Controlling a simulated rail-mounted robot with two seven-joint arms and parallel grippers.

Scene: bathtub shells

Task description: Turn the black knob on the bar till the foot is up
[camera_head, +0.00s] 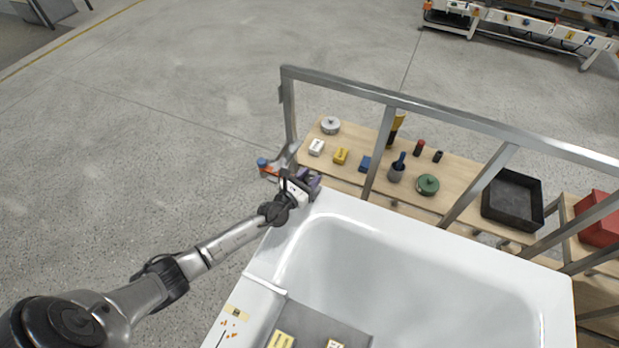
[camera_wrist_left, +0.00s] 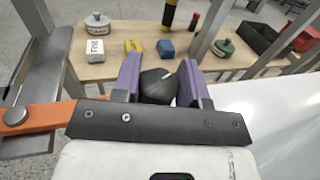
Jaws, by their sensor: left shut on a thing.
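The black knob (camera_wrist_left: 158,86) sits between the two purple fingers of my left gripper (camera_wrist_left: 160,80) in the left wrist view. It carries a pale line on its top. My left gripper is shut on the knob, at the far left corner of the white bathtub, where it also shows in the head view (camera_head: 309,180). An orange bar (camera_wrist_left: 40,115) with a grey round bolt runs out to the left of the gripper; its orange end shows in the head view (camera_head: 268,169). I cannot make out the foot. My right gripper is not in view.
A grey metal frame (camera_head: 440,108) stands along the far side of the bathtub (camera_head: 262,305). The floor at left is clear.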

